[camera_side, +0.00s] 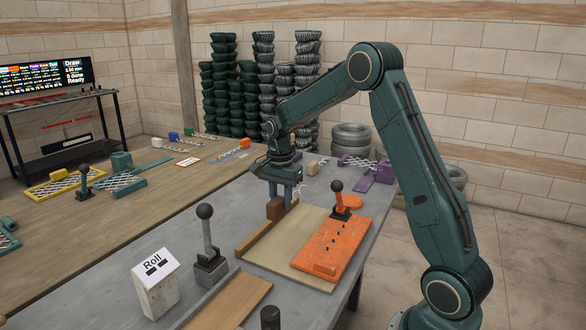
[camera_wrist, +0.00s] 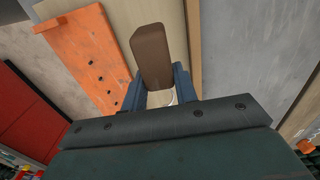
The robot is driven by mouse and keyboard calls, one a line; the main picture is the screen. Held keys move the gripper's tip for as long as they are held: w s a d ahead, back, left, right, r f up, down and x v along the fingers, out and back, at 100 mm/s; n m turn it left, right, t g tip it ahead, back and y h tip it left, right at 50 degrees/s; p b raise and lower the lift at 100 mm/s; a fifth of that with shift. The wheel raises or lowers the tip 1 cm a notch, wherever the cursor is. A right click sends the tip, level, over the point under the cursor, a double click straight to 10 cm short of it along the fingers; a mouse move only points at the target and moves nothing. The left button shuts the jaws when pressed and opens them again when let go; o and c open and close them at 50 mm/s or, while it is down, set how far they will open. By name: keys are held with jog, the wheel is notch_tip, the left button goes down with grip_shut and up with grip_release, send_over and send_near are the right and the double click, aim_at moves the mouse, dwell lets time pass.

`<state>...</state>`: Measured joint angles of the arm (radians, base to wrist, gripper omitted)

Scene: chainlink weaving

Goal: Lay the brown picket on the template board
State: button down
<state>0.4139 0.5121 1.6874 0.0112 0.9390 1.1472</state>
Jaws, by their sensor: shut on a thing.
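The brown picket (camera_wrist: 152,55) is a short block held between the two blue fingers of my gripper (camera_wrist: 160,88) in the wrist view. In the side view the brown picket (camera_side: 274,208) shows at my gripper (camera_side: 283,203), low over the far end of a light wooden board (camera_side: 290,238), apparently the template board. The same board (camera_wrist: 120,22) lies behind the picket in the wrist view. My gripper is shut on the picket. I cannot tell whether the picket touches the board.
A brown strip (camera_side: 258,236) runs along the board's left edge. An orange plate (camera_side: 332,248) with several black pegs and a lever (camera_side: 338,190) lies to its right.

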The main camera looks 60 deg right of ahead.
jog(key=shift+f, duration=0.15)
dwell(0.3)
jog(key=shift+f, duration=3.75)
jog(key=shift+f, duration=0.6)
jog(key=c, duration=1)
grip_release()
notch_tip(320, 180, up, 14)
jog(key=shift+f, duration=0.1)
